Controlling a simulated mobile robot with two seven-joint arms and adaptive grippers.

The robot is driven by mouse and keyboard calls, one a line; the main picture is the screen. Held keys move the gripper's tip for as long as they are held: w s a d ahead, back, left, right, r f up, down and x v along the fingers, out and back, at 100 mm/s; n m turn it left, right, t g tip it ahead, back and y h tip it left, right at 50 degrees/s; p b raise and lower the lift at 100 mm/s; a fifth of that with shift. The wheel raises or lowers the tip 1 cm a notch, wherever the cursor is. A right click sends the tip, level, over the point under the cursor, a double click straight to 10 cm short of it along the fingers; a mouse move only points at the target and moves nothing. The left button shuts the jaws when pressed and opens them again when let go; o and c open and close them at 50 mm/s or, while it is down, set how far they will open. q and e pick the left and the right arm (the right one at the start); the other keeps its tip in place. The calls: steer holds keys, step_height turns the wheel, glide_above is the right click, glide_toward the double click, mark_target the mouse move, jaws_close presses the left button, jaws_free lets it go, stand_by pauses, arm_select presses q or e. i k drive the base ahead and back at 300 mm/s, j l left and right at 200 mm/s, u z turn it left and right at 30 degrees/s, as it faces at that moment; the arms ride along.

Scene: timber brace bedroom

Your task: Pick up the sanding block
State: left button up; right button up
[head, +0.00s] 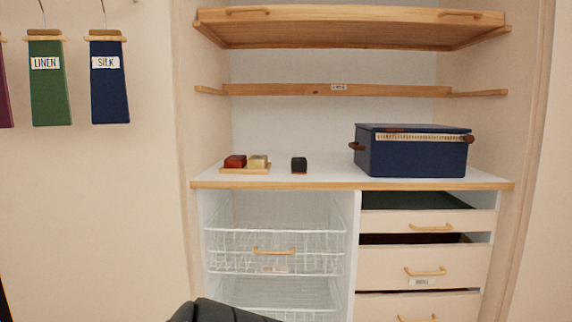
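A small dark block (299,166) with a thin reddish layer along its bottom stands alone on the white counter; it looks like the sanding block, though no label shows. To its left, a small wooden tray (245,171) holds a red block (235,161) and a cream block (257,161) side by side. A dark rounded part of my own arm shows at the bottom edge, well below the counter. No gripper fingers are in view.
A dark blue lidded box (410,152) stands on the right of the white counter (325,176). Wooden shelves (340,90) hang above. Wire baskets (275,250) and partly open drawers (425,258) are below. Green and blue cloths (109,85) hang at left. The counter around the dark block is clear.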

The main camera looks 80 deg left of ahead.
mark_target(299, 166)
steer(key=u, duration=2.75)
